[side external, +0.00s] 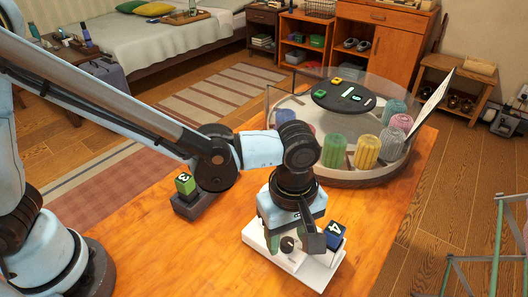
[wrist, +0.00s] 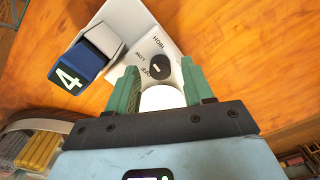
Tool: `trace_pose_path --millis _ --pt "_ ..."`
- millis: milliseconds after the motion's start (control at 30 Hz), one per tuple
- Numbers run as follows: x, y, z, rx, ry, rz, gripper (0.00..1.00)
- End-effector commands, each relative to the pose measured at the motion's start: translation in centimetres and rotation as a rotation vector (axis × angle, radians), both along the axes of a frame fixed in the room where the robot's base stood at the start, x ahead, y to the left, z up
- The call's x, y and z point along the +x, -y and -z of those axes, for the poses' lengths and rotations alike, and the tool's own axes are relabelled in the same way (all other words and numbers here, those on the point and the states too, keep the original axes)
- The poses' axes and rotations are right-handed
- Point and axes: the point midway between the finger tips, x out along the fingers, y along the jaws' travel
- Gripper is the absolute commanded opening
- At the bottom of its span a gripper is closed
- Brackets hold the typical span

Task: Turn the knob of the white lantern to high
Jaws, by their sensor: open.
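The white lantern (side external: 258,240) stands on the wooden table below my gripper. Its small black knob (wrist: 159,67) shows in the wrist view on a white face printed HIGH, LOW and OFF. The knob also shows in the side view (side external: 287,244). Its exact setting is too small to tell. My gripper (wrist: 159,72) is open, with its green fingers on either side of the knob. In the side view my gripper (side external: 288,242) points down over the white face. A white round part (wrist: 162,98) shows between the fingers. I cannot tell whether the fingers touch the knob.
A dark blue block marked 4 (side external: 335,235) sits at the lantern's right end, close to my gripper. A round tray (side external: 350,176) with coloured yarn-like rolls and a clear screen stands behind. Front-left table is clear.

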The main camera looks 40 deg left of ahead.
Motion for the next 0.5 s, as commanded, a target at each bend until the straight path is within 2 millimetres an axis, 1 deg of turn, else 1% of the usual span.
trace_pose_path --millis 133,400,500 --pt "-0.02 -0.01 0.62 0.000 0.000 0.000 0.52" --pt "-0.01 -0.02 0.69 0.000 0.000 0.000 0.52" --pt "-0.02 -0.01 0.68 0.000 0.000 0.000 0.36"
